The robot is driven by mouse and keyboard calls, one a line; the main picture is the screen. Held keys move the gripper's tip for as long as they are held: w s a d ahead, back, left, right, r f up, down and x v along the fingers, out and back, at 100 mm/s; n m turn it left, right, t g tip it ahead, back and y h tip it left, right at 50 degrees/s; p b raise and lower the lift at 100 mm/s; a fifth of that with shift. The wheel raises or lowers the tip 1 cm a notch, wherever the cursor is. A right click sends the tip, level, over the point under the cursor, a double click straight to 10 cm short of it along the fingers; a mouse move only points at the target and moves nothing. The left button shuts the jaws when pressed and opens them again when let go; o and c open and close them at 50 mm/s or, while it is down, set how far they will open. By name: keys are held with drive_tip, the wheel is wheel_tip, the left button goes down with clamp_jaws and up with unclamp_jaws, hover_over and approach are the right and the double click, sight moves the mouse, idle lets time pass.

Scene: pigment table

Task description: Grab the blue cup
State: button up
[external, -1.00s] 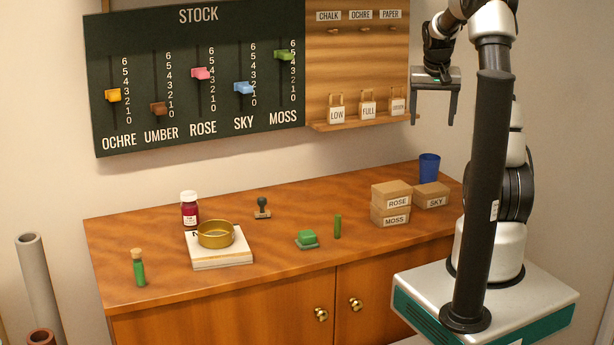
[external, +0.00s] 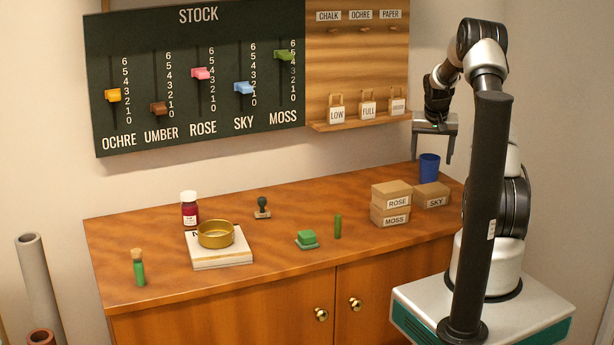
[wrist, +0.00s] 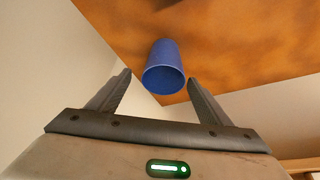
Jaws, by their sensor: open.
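The blue cup (external: 429,167) stands upright at the back right of the wooden table, behind the boxes. My gripper (external: 430,160) is open and empty, with its fingers pointing down just above or around the level of the cup's rim in the external view. In the wrist view the cup (wrist: 163,68) shows beyond and between the two spread fingertips (wrist: 158,80), with its open rim facing the camera. The fingers do not appear to touch it.
Boxes labelled ROSE (external: 392,190), MOSS (external: 390,216) and SKY (external: 431,195) stand in front of the cup. A wooden rack (external: 360,122) with small tags hangs on the wall to the left of my gripper.

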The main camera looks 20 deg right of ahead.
sight(429, 168)
drive_tip(key=x, duration=0.5)
drive_tip(key=shift+a+f+b, duration=0.15)
drive_tip(key=shift+a+b, duration=0.1)
drive_tip(key=shift+b, duration=0.05)
drive_tip(key=shift+c, duration=0.2)
drive_tip(key=c, duration=1.1)
